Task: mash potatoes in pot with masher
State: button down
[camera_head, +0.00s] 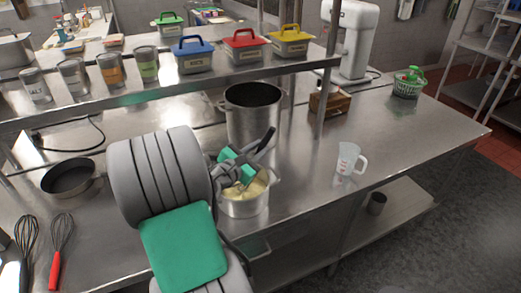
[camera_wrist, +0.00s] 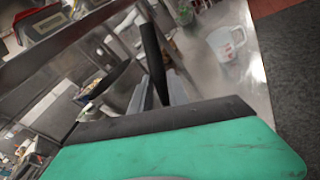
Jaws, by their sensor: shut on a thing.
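The steel pot (camera_head: 246,205) stands near the counter's front edge, with pale yellow potatoes (camera_head: 256,188) inside. My gripper (camera_head: 243,172) is above the pot, shut on the masher (camera_head: 267,139), whose black handle sticks up and leans to the right. The masher's lower part reaches down into the pot; how deep its head sits in the potatoes is hard to tell. In the wrist view the black masher handle (camera_wrist: 153,55) stands between the fingers. My arm hides part of the pot's left side.
A tall steel pot (camera_head: 252,115) stands just behind. A measuring jug (camera_head: 347,160) is to the right, a frying pan (camera_head: 70,177) to the left, and a red-handled whisk (camera_head: 58,250) at the front left. A shelf (camera_head: 180,90) with tins and lidded boxes spans the back. Counter around the jug is clear.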

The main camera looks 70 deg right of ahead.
jog(key=shift+f, duration=0.1)
notch_tip(320, 180, down, 4)
jog(key=b, duration=0.2)
jog(key=shift+b, duration=0.3)
jog(key=r+p, duration=0.1)
jog(key=s+a+r+p, duration=0.1)
jog(key=p, duration=0.1)
jog(key=a+r+p, duration=0.1)
jog(key=r, duration=0.1)
jog(key=shift+s+a+r+p, duration=0.1)
jog(key=shift+s+a+p, duration=0.15)
jog(key=shift+s+p, duration=0.15)
jog(key=shift+w, duration=0.1)
notch_tip(320, 180, down, 4)
jog(key=b, duration=0.2)
jog(key=shift+b, duration=0.4)
